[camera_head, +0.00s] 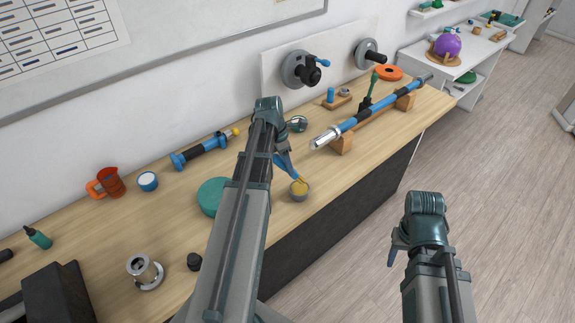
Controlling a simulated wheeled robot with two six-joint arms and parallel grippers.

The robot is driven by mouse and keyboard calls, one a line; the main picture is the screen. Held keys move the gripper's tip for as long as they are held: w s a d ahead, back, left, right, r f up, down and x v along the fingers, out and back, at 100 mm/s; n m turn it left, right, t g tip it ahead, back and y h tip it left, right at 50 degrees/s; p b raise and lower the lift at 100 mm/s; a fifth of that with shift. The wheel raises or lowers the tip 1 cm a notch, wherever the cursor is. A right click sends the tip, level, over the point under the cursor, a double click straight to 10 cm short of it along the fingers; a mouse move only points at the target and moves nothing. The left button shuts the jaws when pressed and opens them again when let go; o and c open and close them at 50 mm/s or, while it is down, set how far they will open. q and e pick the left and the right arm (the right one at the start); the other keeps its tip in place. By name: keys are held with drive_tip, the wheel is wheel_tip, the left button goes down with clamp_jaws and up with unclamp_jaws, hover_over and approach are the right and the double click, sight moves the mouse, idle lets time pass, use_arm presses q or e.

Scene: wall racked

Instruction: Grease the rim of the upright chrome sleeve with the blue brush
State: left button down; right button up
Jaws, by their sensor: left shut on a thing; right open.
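The upright chrome sleeve (146,271) stands on its flange at the near left of the workbench, with its open rim facing up. My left gripper (277,150) is shut on the blue brush (285,163), and my own arm hides part of the grip. The brush points down, with its yellowish tip at a small round pot (299,195) with yellow contents. I cannot tell how deep the tip is in the pot. My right gripper (396,250) is open and empty, out over the floor in front of the bench.
A dark cap (194,261) stands right of the sleeve, and a dark box (58,296) left of it. A teal disc (212,196) lies partly behind my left arm. A blue barbell (365,112) rests on wooden blocks. Bare wood lies between the sleeve and the orange jug (112,184).

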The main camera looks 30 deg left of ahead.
use_arm(q)
drive_tip(key=shift+d+p+v, duration=0.2)
drive_tip(key=shift+p+v, duration=0.7)
drive_tip(key=shift+v, duration=0.1)
drive_tip(key=shift+d+p+v, duration=0.25)
drive_tip(key=shift+p+v, duration=0.65)
drive_tip(key=shift+v, duration=0.15)
drive_tip(key=shift+w, duration=0.15)
use_arm(e)
wheel_tip(320, 180, up, 4)
drive_tip(key=shift+r, duration=0.1)
